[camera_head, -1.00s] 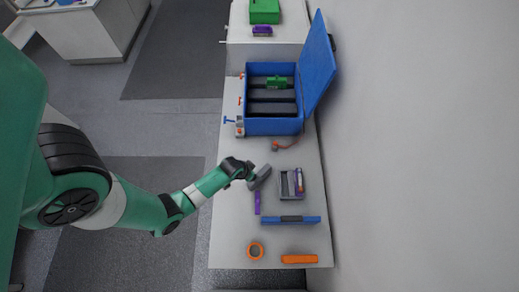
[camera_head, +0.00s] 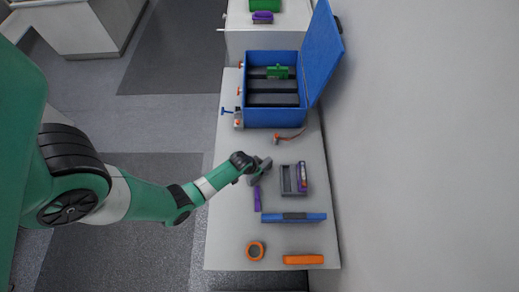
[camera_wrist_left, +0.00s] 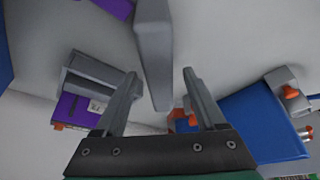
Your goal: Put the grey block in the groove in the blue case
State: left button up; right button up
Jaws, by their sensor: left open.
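The blue case (camera_head: 276,117) stands open at the back of the bench, its lid (camera_head: 320,52) raised on the right. Dark grooves (camera_head: 273,99) run across its inside, and a green block (camera_head: 277,72) sits in the far part. My left gripper (camera_head: 263,165) is over the bench in front of the case. In the left wrist view its two fingers (camera_wrist_left: 158,88) are apart. The grey block (camera_wrist_left: 153,50) reaches between them from above, without clear contact on either side. In the head view the block (camera_head: 259,178) is partly hidden by the gripper. My right gripper is not in view.
A grey slotted holder (camera_head: 288,182) with a purple piece (camera_head: 302,177) stands right of the gripper. A purple strip (camera_head: 257,198), a blue bar (camera_head: 293,218), an orange ring (camera_head: 255,250) and an orange block (camera_head: 303,260) lie nearer. A red-ended cable (camera_head: 287,137) lies by the case.

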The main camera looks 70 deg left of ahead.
pick_arm(q)
jog(key=shift+f, duration=0.25)
dwell(0.4)
grip_shut()
